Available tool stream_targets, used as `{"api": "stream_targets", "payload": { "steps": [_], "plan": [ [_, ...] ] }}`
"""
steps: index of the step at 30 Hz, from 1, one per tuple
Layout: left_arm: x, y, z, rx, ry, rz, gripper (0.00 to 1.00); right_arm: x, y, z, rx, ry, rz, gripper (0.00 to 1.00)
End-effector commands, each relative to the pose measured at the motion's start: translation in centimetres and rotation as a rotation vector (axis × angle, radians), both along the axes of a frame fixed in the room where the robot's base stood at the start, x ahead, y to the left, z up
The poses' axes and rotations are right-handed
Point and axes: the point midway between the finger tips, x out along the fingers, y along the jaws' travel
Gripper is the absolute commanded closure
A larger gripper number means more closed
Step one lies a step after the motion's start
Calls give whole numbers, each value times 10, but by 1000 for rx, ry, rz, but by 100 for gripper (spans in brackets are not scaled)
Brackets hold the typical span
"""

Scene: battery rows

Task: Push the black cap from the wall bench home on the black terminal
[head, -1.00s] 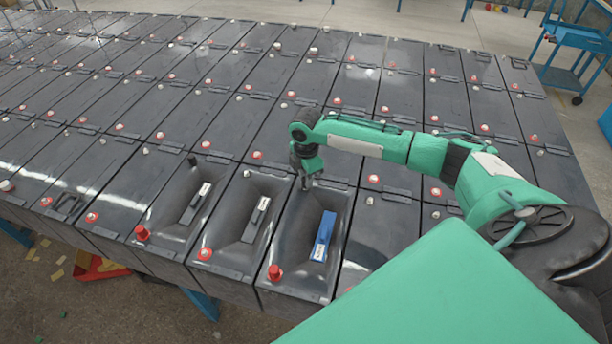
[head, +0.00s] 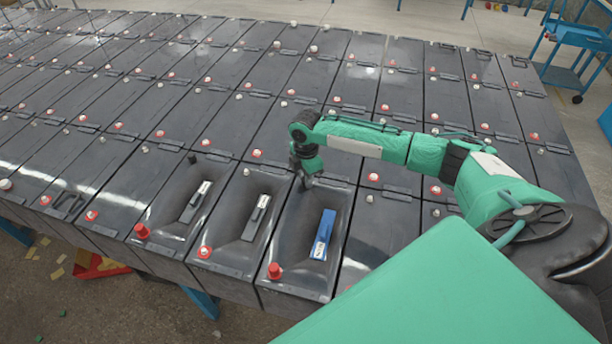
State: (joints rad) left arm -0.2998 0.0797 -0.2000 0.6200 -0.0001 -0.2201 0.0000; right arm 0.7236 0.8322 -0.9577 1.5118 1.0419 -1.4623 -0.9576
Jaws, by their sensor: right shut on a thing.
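My right gripper (head: 305,183) points down at the far end of the recessed battery with the blue handle (head: 322,235). It is shut on a small dark thing, apparently the black cap, which is mostly hidden by the fingers. The black terminal at that end is hidden under the gripper, so I cannot tell how far the cap sits on it. A red cap (head: 274,271) stands on the near end of the same battery. My left gripper is out of view.
Two more recessed batteries with black-and-grey handles (head: 196,202) (head: 256,217) lie to the left. The left one has a black cap (head: 192,158) and a red cap (head: 142,231). Rows of flat-topped batteries spread behind. A blue cart (head: 580,38) stands at the back right.

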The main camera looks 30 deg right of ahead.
Motion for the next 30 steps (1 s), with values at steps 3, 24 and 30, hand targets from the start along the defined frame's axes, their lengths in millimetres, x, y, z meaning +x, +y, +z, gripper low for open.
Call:
{"api": "stream_targets", "payload": {
  "steps": [3,24,30],
  "plan": [
    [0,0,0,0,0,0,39,-1,0,-1,-1,2,0,98],
    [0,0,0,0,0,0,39,0,0,0,0,1,0,30],
    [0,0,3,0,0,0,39,0,0,2,0,1,0,30]
  ]
}}
